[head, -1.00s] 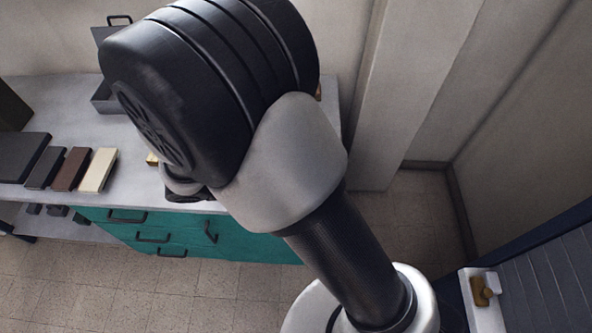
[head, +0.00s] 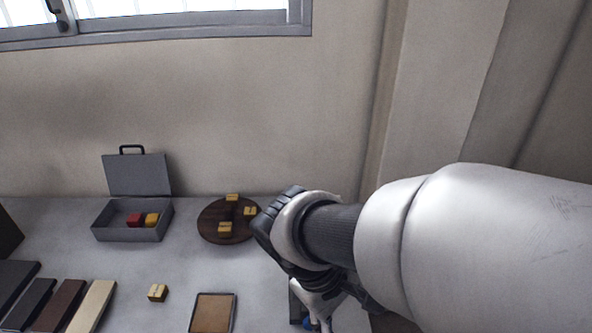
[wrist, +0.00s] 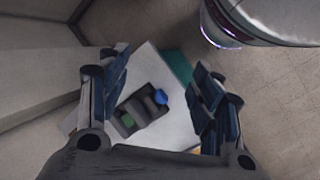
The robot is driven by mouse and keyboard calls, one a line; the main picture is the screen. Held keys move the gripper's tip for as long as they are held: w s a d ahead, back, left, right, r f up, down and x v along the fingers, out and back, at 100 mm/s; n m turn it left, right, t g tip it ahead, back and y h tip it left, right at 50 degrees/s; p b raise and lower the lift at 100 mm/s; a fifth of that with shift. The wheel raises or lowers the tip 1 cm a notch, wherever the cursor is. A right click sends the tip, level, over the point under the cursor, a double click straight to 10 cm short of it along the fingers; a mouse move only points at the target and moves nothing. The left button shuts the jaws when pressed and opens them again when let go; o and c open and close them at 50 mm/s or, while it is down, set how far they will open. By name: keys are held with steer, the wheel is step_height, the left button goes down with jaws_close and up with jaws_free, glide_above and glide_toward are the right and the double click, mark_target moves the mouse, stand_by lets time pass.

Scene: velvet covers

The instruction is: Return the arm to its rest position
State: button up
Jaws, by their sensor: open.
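My arm (head: 480,250) reaches in from the right side of the head view and bends down over the right end of the grey worktop. My gripper is mostly hidden behind the arm there. In the wrist view my gripper (wrist: 158,82) has its two dark blue fingers spread wide apart, with nothing held between them. Below and between the fingers, at a distance, a dark holder (wrist: 127,120) with a green and a blue item stands on the pale worktop (wrist: 172,138).
An open grey case (head: 130,232) holds a red and a yellow block. A round dark wooden board (head: 212,232) carries yellow blocks. A loose yellow block (head: 158,293), a brown-topped tray (head: 213,312) and several flat slabs (head: 92,305) lie in front. A wall stands behind.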

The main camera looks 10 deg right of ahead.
steer(key=shift+r, duration=0.15)
steer(key=s+d+r+m+t+y, duration=0.1)
steer(key=s+r+m+t+y, duration=0.3)
steer(key=s+r+m+t, duration=0.1)
steer(key=shift+s+r+m+y, duration=0.15)
steer(key=shift+r+m+y, duration=0.15)
steer(key=shift+r+m, duration=0.3)
steer(key=shift+r, duration=0.1)
